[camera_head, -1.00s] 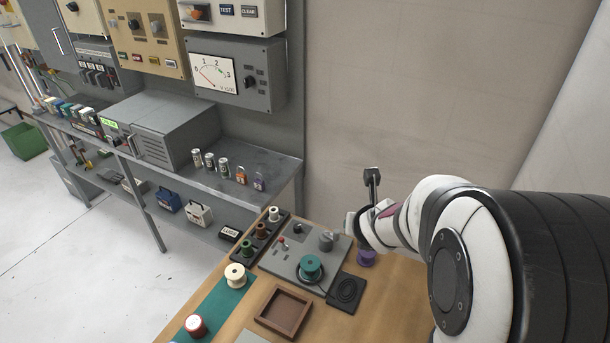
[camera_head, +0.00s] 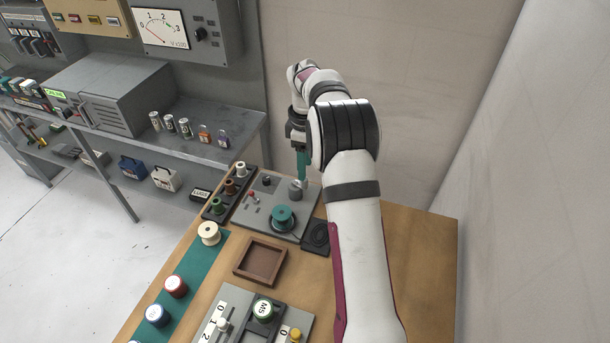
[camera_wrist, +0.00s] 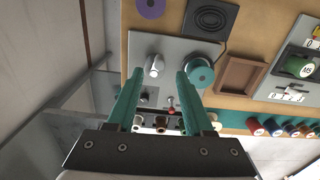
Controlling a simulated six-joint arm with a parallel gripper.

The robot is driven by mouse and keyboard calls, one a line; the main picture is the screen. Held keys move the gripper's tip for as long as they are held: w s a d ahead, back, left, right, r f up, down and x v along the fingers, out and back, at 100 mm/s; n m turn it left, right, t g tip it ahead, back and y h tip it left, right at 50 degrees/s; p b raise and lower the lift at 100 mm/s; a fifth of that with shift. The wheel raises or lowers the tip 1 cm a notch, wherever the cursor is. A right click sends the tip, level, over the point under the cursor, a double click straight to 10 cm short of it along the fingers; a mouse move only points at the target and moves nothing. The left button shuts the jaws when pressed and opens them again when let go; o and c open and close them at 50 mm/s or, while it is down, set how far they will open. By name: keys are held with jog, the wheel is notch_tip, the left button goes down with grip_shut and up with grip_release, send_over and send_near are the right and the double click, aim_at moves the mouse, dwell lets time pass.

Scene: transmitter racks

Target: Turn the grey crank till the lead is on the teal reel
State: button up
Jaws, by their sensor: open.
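The teal reel (camera_head: 283,216) sits upright on a grey plate (camera_head: 253,212) on the wooden table; it also shows in the wrist view (camera_wrist: 199,72). A grey cylindrical piece with a pale handle, which looks like the crank (camera_head: 296,190), stands at the plate's far right; in the wrist view the crank (camera_wrist: 154,66) lies beyond the fingertips. A dark lead runs beside the reel toward a black coiled pad (camera_head: 317,236); whether any is wound on the reel I cannot tell. My gripper (camera_head: 301,182), with teal fingers, points down over the crank. It is open and empty in the wrist view (camera_wrist: 158,75).
A red-tipped switch (camera_head: 251,195) stands on the plate. A dark rack (camera_head: 208,211) with small spools lies left of it. An empty brown tray (camera_head: 240,265) and a cream spool (camera_head: 209,233) are nearer. A wall rises behind the table.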

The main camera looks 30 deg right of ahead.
notch_tip(320, 180, down, 5)
jog(key=shift+r, duration=0.1)
grip_shut()
dwell(0.3)
